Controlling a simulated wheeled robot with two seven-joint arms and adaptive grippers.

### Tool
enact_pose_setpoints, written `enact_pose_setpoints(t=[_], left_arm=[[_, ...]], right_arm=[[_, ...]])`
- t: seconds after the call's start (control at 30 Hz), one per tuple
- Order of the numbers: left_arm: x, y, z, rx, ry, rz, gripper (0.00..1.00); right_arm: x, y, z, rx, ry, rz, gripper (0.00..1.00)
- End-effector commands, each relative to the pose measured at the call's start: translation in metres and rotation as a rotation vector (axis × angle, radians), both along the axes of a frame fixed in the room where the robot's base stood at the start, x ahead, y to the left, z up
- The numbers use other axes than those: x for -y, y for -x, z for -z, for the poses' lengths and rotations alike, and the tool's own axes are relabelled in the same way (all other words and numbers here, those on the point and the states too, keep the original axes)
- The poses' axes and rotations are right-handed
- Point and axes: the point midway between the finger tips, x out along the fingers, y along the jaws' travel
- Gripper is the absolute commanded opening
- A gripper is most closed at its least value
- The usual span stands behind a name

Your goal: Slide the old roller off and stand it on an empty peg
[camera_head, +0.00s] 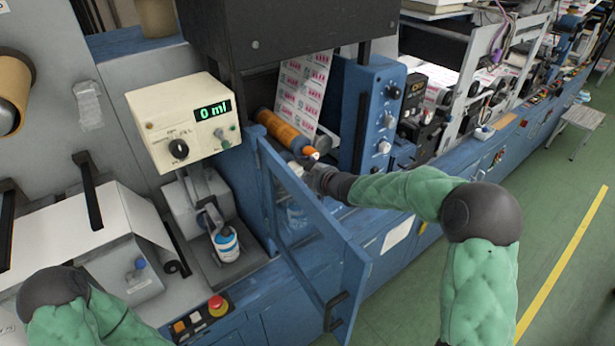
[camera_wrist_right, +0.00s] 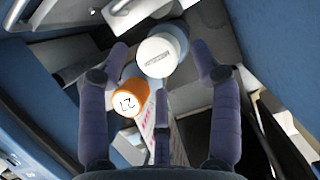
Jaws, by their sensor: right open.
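An orange roller (camera_head: 284,131) sits inside the blue machine, below the printed web, its near end pointing out. In the right wrist view an orange roller end with a number (camera_wrist_right: 128,102) shows left of centre. A white cylinder with a small label (camera_wrist_right: 157,55) is just above it there, between the fingertips. My right gripper (camera_wrist_right: 159,62) is open, its fingers spread to either side of the white cylinder; I see no grip on it. In the head view that gripper (camera_head: 311,176) is near the roller's front end, partly hidden. My left gripper is out of frame; no empty peg is identifiable.
A blue-framed clear door (camera_head: 312,235) stands open in front, close under my right forearm. A cream control box reading 0 ml (camera_head: 185,125) is left of the roller, above a bottle (camera_head: 226,243). A blue panel with knobs (camera_head: 373,115) is on the right.

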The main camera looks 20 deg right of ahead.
Motion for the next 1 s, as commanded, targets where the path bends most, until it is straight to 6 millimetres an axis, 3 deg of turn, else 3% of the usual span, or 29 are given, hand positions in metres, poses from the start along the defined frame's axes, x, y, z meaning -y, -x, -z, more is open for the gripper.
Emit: enact_pose_setpoints(t=[0.4, 0.87, 0.9, 1.0], left_arm=[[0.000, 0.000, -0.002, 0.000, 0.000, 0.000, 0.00], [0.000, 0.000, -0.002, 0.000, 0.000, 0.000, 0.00], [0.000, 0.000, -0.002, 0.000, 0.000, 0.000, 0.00], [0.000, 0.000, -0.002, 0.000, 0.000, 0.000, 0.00]], right_arm=[[-0.013, -0.033, 0.013, 0.000, 0.000, -0.002, 0.64], [-0.015, -0.039, 0.016, 0.001, -0.001, -0.001, 0.64], [-0.015, -0.039, 0.016, 0.001, -0.001, -0.001, 0.61], [-0.015, -0.039, 0.016, 0.001, -0.001, -0.001, 0.33]])
